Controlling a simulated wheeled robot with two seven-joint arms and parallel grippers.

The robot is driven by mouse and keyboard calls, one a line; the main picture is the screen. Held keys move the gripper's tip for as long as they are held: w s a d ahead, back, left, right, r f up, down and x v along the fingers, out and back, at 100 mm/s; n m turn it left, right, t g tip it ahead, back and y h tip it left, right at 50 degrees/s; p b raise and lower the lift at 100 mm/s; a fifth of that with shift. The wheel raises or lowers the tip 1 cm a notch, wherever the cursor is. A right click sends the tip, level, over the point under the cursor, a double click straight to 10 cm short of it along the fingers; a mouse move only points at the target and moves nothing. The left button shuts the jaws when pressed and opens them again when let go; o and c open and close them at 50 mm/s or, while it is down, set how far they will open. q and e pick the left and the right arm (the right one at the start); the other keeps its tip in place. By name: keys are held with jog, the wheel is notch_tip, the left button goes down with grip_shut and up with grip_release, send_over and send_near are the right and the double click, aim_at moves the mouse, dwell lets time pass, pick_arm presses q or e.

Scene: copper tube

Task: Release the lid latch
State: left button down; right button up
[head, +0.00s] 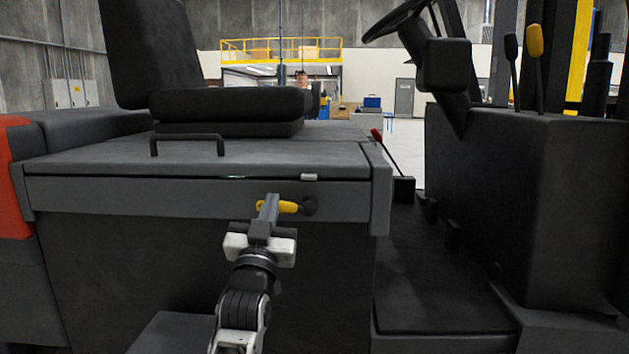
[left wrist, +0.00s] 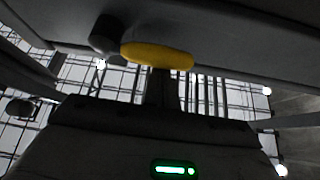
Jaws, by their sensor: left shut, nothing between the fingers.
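The lid latch is a yellow lever (head: 289,207) on the vehicle's grey front panel. It points left, roughly level, from a round black pivot (head: 310,206). The lid (head: 270,160) lies flat above the panel and looks down, with a thin seam below it. My left gripper (head: 268,207) is shut and empty, its fingers upright at the lever's left end. In the left wrist view the yellow lever (left wrist: 157,55) crosses just beyond the closed fingers (left wrist: 160,88); they overlap, but I cannot tell whether they touch. My right gripper is not in view.
A black grab handle (head: 188,139) and a seat (head: 230,103) sit on the lid. A small silver piece (head: 309,177) is at the seam. The steering column (head: 444,65) and dark console (head: 540,200) stand to the right, beyond an open footwell (head: 440,290).

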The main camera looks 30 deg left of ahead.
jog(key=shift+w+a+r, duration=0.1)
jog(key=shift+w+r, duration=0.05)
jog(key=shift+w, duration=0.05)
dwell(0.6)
